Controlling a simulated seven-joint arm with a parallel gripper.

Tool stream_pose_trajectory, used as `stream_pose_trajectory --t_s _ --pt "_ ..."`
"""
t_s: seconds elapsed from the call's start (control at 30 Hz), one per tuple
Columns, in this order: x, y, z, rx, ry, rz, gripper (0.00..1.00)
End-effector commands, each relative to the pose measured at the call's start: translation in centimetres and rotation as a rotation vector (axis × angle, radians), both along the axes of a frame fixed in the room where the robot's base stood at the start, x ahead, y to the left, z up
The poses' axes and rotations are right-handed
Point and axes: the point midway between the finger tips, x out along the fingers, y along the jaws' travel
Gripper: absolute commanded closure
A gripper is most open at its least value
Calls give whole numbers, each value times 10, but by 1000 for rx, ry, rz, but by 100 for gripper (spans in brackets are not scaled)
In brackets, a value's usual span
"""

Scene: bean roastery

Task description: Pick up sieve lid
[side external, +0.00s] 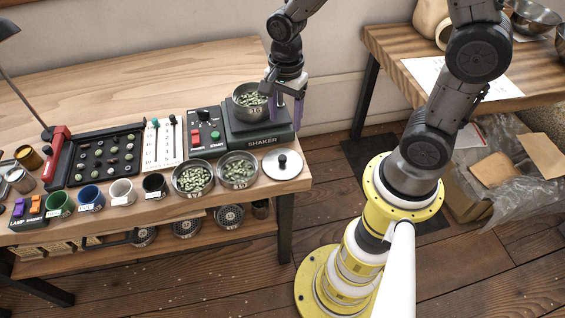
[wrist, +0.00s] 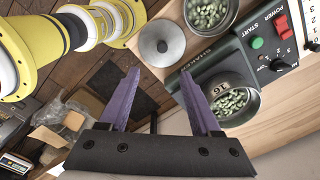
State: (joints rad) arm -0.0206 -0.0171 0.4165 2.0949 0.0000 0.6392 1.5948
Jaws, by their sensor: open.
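The sieve lid (side external: 282,163) is a flat silver disc with a black knob, lying on the front right corner of the wooden bench. It also shows in the wrist view (wrist: 160,42), beyond my fingertips near the top. My gripper (side external: 287,105) has purple fingers and is over the right end of the bench, beside the shaker, behind and above the lid. In the wrist view my gripper (wrist: 162,75) is open, with nothing between its fingers.
The shaker (side external: 262,140) carries a metal bowl of green beans (side external: 250,100) close to my fingers. Two sieves of beans (side external: 193,178) (side external: 238,168) stand left of the lid. Several cups line the front edge. The bench's right edge is close to the lid.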

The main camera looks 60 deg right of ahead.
Motion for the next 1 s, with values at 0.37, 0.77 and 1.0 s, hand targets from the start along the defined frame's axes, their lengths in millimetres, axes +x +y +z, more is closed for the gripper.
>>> stream_pose_trajectory --t_s 0.37,0.77,1.0 --pt "-2 0 -59 0 16 3 36" --pt "0 1 -96 0 11 3 36" --pt "6 1 -128 0 13 3 36"
